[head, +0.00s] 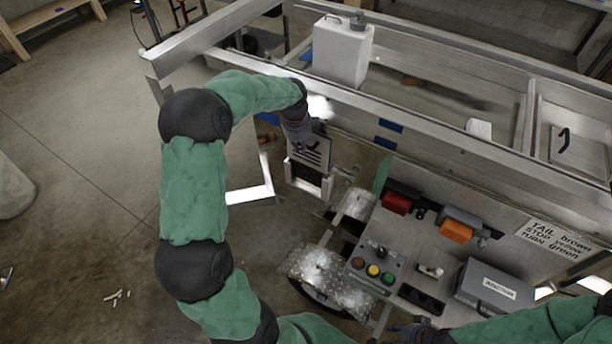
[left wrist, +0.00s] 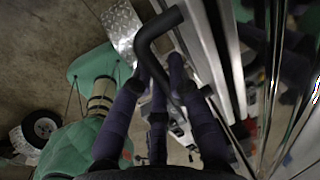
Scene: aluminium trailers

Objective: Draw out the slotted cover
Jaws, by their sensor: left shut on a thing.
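The slotted cover (head: 311,153) is a light metal plate with dark slots. It stands upright in a pale frame (head: 299,183) on the trailer's side, with a dark opening showing below its slots. My left gripper (head: 299,134) is at the cover's top edge and is shut on its handle. In the left wrist view the bent black handle (left wrist: 152,38) runs down between my purple-grey fingers (left wrist: 160,95). The exact contact is partly hidden by the fingers. My right gripper (head: 415,331) shows only partly at the bottom edge; its fingers are unclear.
A white canister (head: 342,52) stands on the trailer above the cover. Right of the frame are a red lamp (head: 397,202), an orange lamp (head: 457,230), a button box (head: 376,268) and a grey box (head: 494,288). A tread-plate fender (head: 320,277) lies below. The floor at left is mostly clear.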

